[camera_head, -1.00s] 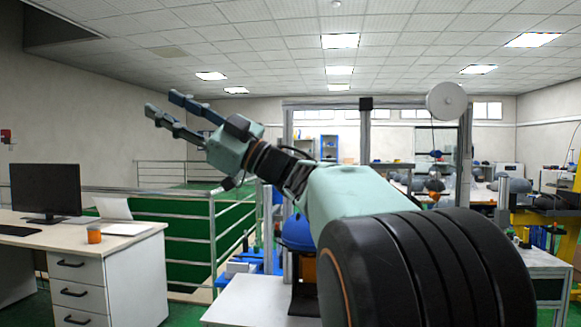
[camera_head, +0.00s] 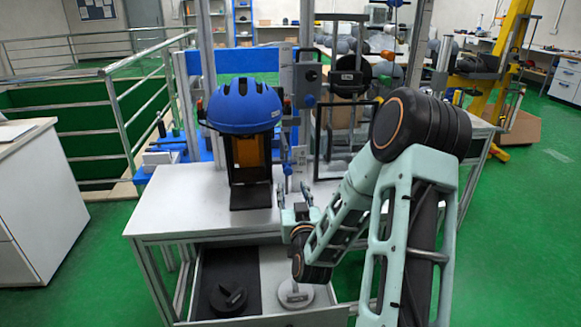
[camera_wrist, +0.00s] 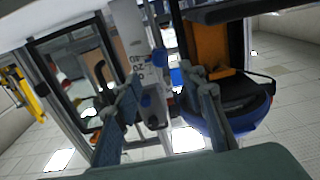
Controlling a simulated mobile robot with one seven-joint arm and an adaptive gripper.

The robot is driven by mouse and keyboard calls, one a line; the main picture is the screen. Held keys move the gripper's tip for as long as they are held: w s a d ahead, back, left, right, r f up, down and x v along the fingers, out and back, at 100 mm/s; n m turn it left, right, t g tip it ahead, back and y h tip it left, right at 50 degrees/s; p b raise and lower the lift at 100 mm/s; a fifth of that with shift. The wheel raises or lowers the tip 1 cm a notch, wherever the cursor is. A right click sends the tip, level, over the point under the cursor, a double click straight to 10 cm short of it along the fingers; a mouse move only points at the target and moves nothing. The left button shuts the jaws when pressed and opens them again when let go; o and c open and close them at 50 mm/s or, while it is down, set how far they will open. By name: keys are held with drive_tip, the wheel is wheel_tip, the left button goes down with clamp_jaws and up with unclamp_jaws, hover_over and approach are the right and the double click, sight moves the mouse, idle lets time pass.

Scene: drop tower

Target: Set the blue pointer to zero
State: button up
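I cannot single out the blue pointer with certainty. A small blue part (camera_head: 288,170) sits low on the tower's upright, right of the helmet. My gripper (camera_head: 293,193) is in front of the tower, just right of the helmet stand. In the wrist view my gripper (camera_wrist: 165,80) has its two fingers apart, with nothing held between them.
A blue helmet (camera_head: 244,107) sits on a dark stand with an orange block, on a white table (camera_head: 170,205). A dark frame (camera_head: 345,125) stands at the right. A lower drawer (camera_head: 265,265) holds two round bases. Railings are at the left; green floor is open at the right.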

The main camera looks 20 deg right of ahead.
sight(288, 172)
drive_tip(key=b+x, duration=0.1)
drive_tip(key=x, duration=0.9)
drive_tip(key=shift+w, duration=0.2)
clamp_jaws()
